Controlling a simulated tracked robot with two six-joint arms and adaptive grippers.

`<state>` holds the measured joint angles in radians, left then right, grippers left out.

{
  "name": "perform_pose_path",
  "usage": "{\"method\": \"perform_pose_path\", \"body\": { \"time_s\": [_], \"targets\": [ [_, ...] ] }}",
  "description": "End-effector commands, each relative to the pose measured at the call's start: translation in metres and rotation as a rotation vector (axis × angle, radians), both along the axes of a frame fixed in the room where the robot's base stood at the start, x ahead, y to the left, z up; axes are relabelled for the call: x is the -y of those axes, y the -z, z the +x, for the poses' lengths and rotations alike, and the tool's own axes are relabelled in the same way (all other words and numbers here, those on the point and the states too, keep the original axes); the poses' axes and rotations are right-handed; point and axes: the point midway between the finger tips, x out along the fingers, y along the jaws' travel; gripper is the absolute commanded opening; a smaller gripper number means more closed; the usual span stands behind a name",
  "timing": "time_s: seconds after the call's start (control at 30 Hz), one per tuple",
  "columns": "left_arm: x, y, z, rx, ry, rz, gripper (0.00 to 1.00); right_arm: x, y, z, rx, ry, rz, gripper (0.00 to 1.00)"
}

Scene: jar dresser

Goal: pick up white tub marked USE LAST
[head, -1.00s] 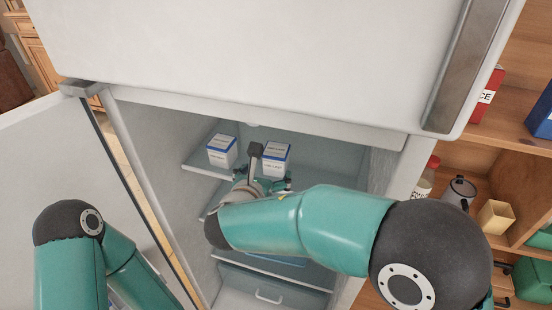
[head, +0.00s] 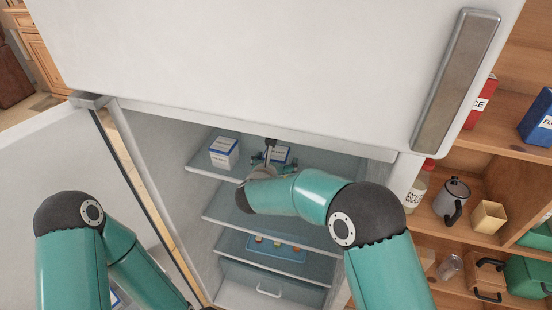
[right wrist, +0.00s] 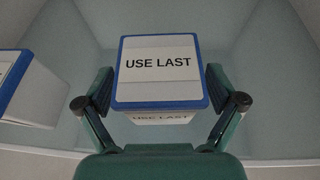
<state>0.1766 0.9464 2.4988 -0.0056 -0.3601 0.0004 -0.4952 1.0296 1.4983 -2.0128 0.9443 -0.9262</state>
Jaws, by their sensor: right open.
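The white tub marked USE LAST (right wrist: 158,85) has a blue rim and stands upright between the open fingers of my right gripper (right wrist: 158,100) in the right wrist view. A small gap seems to show on each side of it. In the head view the tub (head: 281,154) is on the upper fridge shelf, partly hidden by my right gripper (head: 272,162). A second white tub with a blue rim (head: 224,152) stands to its left, also at the left edge of the right wrist view (right wrist: 28,90). My left arm shows at lower left, but its gripper is not visible.
The fridge's open door (head: 60,165) is on the left. The upper shelf's front edge (head: 215,173) runs below the tubs. A blue tray (head: 275,250) with small items sits on a lower shelf. Wooden shelves (head: 480,140) with jars and boxes stand at right.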

Motion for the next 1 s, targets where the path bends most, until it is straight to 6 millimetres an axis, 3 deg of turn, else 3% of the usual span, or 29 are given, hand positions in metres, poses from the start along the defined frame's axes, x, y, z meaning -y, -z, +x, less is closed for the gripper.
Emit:
{"method": "perform_pose_path", "body": {
  "time_s": [0.23, 0.67, 1.0],
  "targets": [
    [0.0001, 0.0001, -0.0001, 0.0, 0.0, 0.0, 0.0, 0.0002, 0.0012, 0.0011, 0.0, -0.001, 0.0, 0.92],
    [0.0001, 0.0001, -0.0002, 0.0, 0.0, 0.0, 0.0, 0.0007, 0.0008, 0.001, 0.0, 0.0, 0.0, 0.2],
    [0.0, -0.0017, -0.0001, 0.0, 0.0, 0.0, 0.0, 0.0015, -0.0045, 0.0012, 0.002, 0.002, 0.001, 0.2]
  ]
}}
